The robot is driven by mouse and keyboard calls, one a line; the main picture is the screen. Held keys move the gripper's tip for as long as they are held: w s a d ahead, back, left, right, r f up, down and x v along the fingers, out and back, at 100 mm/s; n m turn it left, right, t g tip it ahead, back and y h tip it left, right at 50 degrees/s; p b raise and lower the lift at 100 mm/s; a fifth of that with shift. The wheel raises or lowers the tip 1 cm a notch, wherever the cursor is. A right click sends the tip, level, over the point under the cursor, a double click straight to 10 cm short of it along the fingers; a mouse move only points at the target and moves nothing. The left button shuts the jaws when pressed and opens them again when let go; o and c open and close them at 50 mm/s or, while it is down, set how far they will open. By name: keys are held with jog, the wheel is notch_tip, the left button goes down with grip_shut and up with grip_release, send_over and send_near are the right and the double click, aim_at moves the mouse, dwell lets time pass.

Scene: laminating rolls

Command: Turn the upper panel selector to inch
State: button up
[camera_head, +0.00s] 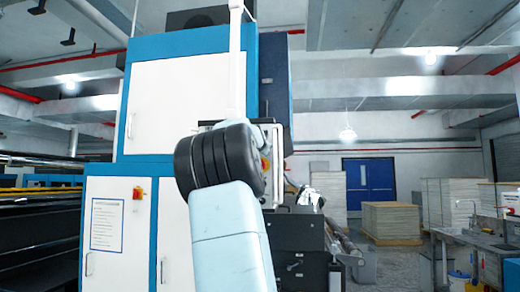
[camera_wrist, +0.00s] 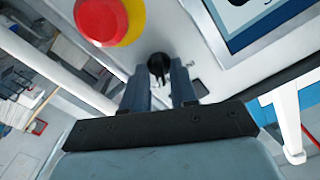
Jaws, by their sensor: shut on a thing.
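The upper panel selector (camera_wrist: 159,64) is a small black knob on a light panel face (camera_wrist: 180,30), seen in the wrist view between my fingertips. My gripper (camera_wrist: 160,88) has one finger on each side of the knob and is shut on it. The knob's pointer and any position marks around it cannot be read. In the head view my arm covers most of the panel, and the selector and my fingers are hidden there.
A red emergency button (camera_wrist: 101,20) on a yellow ring sits close by on the same panel. A blue-framed display (camera_wrist: 250,15) is at the upper right. Another red button (camera_head: 138,193) is on the lower white cabinet. Stacked pallets (camera_head: 391,221) stand farther right.

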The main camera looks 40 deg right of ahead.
grip_shut()
jog(key=shift+a+r+n, duration=0.1)
jog(key=shift+n, duration=1.85)
jog(key=shift+a+r+n, duration=0.1)
jog(key=shift+r+n, duration=0.05)
jog(key=shift+n, duration=1.85)
jog(key=shift+a+r+n, duration=0.1)
jog(key=shift+n, duration=1.85)
jog(key=o, duration=0.6)
grip_release()
jog(key=shift+w+f, duration=0.1)
jog(key=shift+f, duration=0.15)
jog(key=shift+c, duration=0.2)
jog(key=shift+w+d+f, duration=0.15)
